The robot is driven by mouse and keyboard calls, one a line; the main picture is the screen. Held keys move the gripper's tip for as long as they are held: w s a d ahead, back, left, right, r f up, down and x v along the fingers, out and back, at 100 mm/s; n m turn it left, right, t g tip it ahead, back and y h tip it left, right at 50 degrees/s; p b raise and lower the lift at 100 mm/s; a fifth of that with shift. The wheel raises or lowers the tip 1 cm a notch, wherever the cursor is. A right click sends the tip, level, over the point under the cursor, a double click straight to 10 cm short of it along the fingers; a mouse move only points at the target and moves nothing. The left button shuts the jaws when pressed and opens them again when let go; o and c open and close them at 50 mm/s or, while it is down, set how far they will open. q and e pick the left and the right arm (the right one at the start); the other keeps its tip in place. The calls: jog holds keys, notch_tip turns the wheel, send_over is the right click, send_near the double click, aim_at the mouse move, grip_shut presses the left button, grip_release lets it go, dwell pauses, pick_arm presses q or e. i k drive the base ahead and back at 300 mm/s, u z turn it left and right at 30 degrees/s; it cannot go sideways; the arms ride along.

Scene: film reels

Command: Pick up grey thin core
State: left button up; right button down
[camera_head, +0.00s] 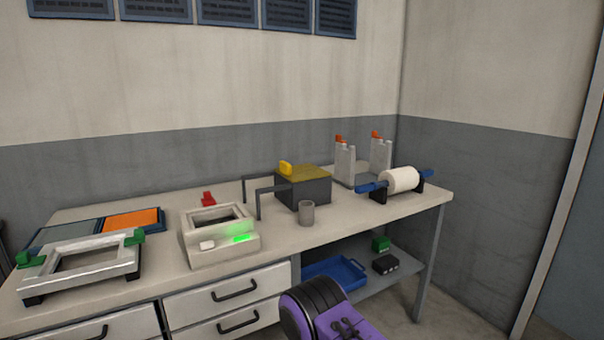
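A small grey hollow cylinder (306,214), which looks like the grey thin core, stands upright near the front edge of the workbench (370,222). It is in front of a dark grey box (314,191) with a yellowish top. Neither of my grippers shows in the head view. A purple and black part at the bottom centre appears to be a part of my own arm. Nothing is seen touching the grey cylinder.
Left of the cylinder is a white device (221,254) with a green light, then a white frame (125,267) with green clamps. A white roll (399,179) on blue-handled supports is at right. A blue tray (334,276) lies on the lower shelf.

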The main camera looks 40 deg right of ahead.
aim_at(306, 209)
jog(key=k, duration=0.5)
jog(key=z, duration=1.95)
jog(key=i, duration=1.2)
jog(key=u, duration=1.5)
